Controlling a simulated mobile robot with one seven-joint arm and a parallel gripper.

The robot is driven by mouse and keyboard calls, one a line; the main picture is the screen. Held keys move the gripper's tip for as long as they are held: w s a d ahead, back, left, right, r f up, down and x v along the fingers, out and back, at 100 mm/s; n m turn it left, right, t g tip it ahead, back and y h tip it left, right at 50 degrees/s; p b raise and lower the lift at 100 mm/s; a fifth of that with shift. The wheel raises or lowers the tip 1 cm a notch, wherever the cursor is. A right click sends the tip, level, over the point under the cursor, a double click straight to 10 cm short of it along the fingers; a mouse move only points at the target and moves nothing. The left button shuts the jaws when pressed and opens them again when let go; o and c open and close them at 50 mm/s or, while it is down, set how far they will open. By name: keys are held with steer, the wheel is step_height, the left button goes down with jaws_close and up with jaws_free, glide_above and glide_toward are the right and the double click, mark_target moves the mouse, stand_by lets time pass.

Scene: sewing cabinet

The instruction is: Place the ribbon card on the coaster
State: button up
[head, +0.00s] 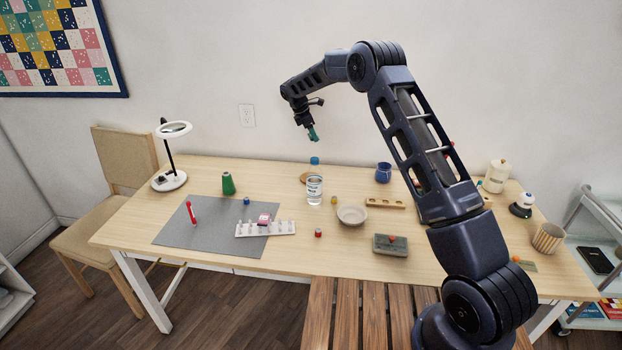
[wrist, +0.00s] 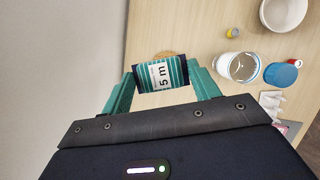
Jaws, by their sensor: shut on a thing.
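My gripper (head: 312,134) is shut on the ribbon card and holds it in the air above the back of the table. In the wrist view the ribbon card (wrist: 161,76) is a teal striped piece with a white "5 m" label and dark ends, between the two green fingers. The coaster (head: 304,179) is a tan round disc on the table, partly hidden behind the bottle. In the wrist view a sliver of the coaster (wrist: 166,54) shows just past the card, which covers most of it.
A white bowl (head: 352,215), a yellow spool (head: 334,200) and a blue mug (head: 383,173) stand to the right. A grey mat (head: 180,236) lies at the left.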

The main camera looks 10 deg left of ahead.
steer(key=shift+s+a+f, duration=0.1)
steer(key=shift+s+a, duration=0.1)
steer(key=shift+a, duration=0.35)
steer(key=shift+a+f, duration=0.15)
steer(key=shift+f, duration=0.15)
step_height(320, 180, down, 19)
steer(key=shift+f, duration=0.1)
steer(key=shift+f, duration=0.15)
steer(key=o, duration=0.9)
steer(key=shift+o, duration=0.2)
